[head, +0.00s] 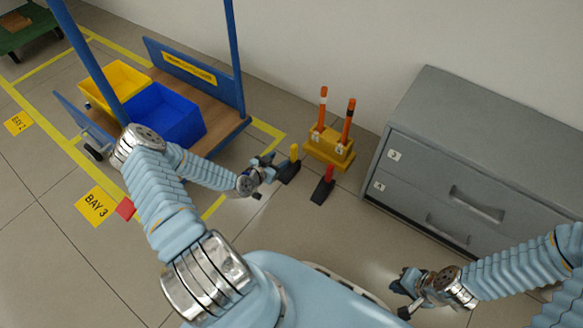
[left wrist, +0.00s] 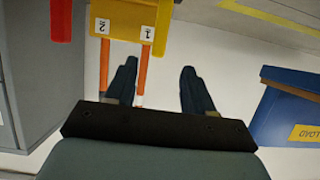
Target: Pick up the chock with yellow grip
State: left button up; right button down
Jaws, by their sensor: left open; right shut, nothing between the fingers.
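The chock with yellow grip stands on the floor, with its upright yellow grip (head: 294,153) and dark base (head: 288,173). My left gripper (head: 269,166) is open and empty just left of it. In the left wrist view the spread fingers of my left gripper (left wrist: 160,68) point toward a yellow upright piece, likely the yellow grip (left wrist: 163,28), lying ahead between their lines; the dark base is out of that view. My right gripper (head: 401,283) is shut and empty at the lower right, far from the chock.
A chock with red grip (head: 328,176) stands close to the right. A grey cabinet (head: 450,150) is at right; a blue cart (head: 215,135) with a yellow bin (head: 117,83) and blue bin (head: 165,114) is at left.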

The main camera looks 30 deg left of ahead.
aim_at(292, 151)
pick_arm(q)
jog(key=x, duration=0.5)
jog(key=shift+d+b, duration=0.1)
jog(key=shift+b, duration=0.2)
jog(key=b+x, duration=0.1)
jog(key=x, duration=0.4)
jog(key=shift+s+f, duration=0.1)
jog(key=shift+f, duration=0.05)
grip_shut()
